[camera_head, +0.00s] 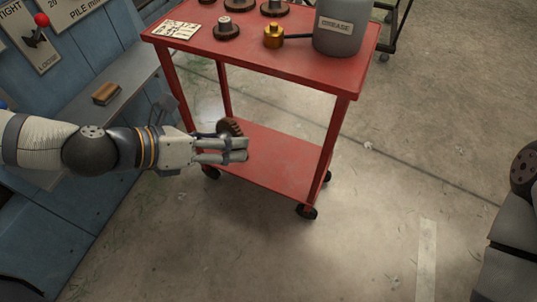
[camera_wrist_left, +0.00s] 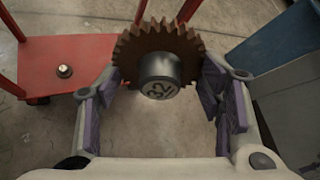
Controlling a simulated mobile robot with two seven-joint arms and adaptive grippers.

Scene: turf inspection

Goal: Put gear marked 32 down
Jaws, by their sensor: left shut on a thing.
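The gear marked 32 (camera_wrist_left: 160,52) is a brown toothed wheel with a dark hub, and the number shows on the hub's end in the left wrist view. My left gripper (camera_wrist_left: 162,100) is shut on it, with a finger on each side. In the head view the gear (camera_head: 230,127) is at the fingertips of my left gripper (camera_head: 236,148). It is held in the air, lower than the top of the red cart (camera_head: 290,75) and in front of the cart's left side. My right gripper is not in view; only part of my right arm shows at the right edge.
The lower shelf (camera_head: 270,165) looks mostly bare. A blue machine (camera_head: 60,220) with a brown block (camera_head: 106,94) stands left.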

